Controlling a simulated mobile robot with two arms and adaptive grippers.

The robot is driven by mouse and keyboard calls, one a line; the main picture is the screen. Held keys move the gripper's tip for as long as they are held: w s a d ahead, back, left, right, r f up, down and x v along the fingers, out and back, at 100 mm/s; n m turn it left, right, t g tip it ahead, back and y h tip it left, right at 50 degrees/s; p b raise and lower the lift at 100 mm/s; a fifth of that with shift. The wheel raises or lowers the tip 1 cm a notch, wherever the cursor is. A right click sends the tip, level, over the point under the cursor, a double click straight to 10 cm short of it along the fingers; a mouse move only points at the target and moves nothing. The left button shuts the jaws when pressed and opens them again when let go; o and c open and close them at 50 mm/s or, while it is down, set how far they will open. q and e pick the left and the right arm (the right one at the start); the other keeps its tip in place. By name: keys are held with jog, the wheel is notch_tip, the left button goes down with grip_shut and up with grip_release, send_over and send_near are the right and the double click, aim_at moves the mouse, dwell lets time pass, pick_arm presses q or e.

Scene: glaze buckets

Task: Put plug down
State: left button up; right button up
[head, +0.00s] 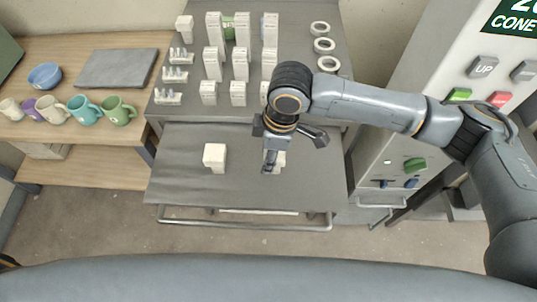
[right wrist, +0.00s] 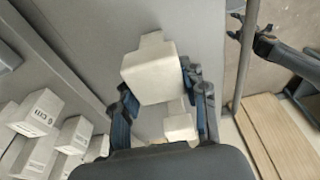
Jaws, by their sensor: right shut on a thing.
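A pale, blocky plug (head: 281,160) is at my right gripper (head: 270,166) over the right half of the lower grey surface, partly hidden by the fingers. In the right wrist view the plug (right wrist: 150,75) sits between the fingers of the right gripper (right wrist: 158,92), which is shut on it. I cannot tell whether its underside touches the surface. A second pale block (head: 215,157) stands apart to its left, and also shows smaller in the right wrist view (right wrist: 180,127). My left gripper (right wrist: 247,32) shows only in the right wrist view, small, with its fingers apart.
The upper grey table (head: 185,108) holds several white boxes (head: 240,65), grey cone stands (head: 168,97) and white rings (head: 324,46). A wooden bench (head: 80,150) with mugs is at the left. A control cabinet (head: 440,75) stands at the right. The lower surface (head: 178,185) is clear around the blocks.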

jog(key=shift+f, duration=0.75)
jog(key=o, duration=1.2)
jog(key=shift+d+r, duration=0.1)
jog(key=shift+r, duration=0.05)
jog(key=r, duration=0.4)
jog(key=d+r, duration=0.1)
jog(key=r, duration=0.2)
jog(key=d+r+b, duration=0.1)
jog(key=r, duration=0.3)
jog(key=shift+r, duration=0.35)
